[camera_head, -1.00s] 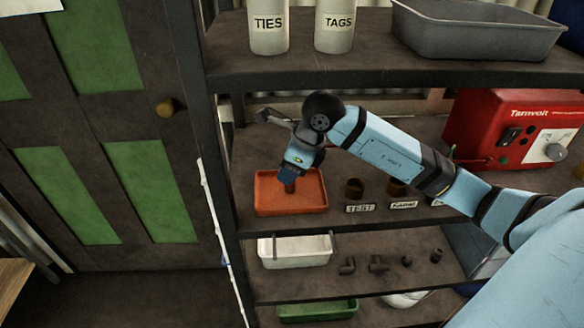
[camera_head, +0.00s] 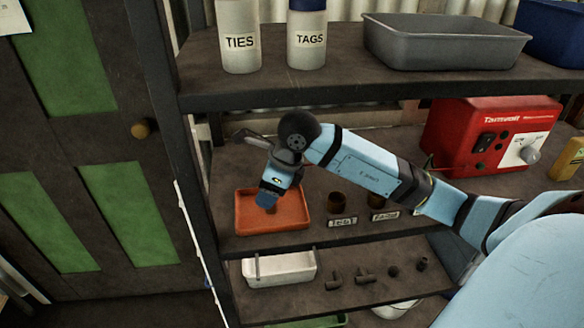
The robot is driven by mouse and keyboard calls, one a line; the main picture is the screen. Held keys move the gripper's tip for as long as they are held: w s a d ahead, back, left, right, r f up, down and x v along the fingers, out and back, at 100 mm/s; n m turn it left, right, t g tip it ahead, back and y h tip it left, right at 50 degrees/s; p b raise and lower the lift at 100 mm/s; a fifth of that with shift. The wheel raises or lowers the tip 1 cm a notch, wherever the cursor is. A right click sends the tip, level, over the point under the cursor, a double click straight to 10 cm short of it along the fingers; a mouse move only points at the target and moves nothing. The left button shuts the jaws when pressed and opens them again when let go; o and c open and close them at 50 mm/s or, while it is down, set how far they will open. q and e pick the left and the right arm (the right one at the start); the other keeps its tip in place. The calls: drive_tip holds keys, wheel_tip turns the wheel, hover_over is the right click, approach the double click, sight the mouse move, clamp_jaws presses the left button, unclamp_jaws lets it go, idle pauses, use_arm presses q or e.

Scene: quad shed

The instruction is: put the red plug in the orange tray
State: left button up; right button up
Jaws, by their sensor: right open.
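The orange tray (camera_head: 244,222) sits at the left end of the middle shelf. My right gripper (camera_head: 267,200) reaches in from the right and points down over the tray's middle. It is open. A small dark reddish piece (camera_head: 271,210), seemingly the red plug, shows just under the fingertips, inside the tray's outline. The fingers partly hide it, and I cannot tell whether it rests on the tray floor. My left gripper is not in view.
Two brown cups (camera_head: 335,203) stand right of the tray behind small labels. A red Tarnvolt box (camera_head: 488,135) stands further right. Below are a white tray (camera_head: 280,270) and several dark fittings (camera_head: 365,275).

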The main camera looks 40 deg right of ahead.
drive_tip(key=v, duration=0.3)
drive_tip(key=shift+d+r, duration=0.1)
drive_tip(key=s+d, duration=0.2)
drive_tip(key=s+d+b, duration=0.1)
drive_tip(key=s+d, duration=0.1)
drive_tip(key=s, duration=0.1)
drive_tip(key=s+d, duration=0.2)
drive_tip(key=shift+s+d+f, duration=0.1)
drive_tip(key=shift+s+f, duration=0.15)
drive_tip(key=shift+s, duration=0.1)
drive_tip(key=shift+s+d+r+b, duration=0.1)
drive_tip(key=shift+s+d+b, duration=0.3)
drive_tip(key=shift+s+d, duration=0.3)
drive_tip(key=shift+s, duration=0.15)
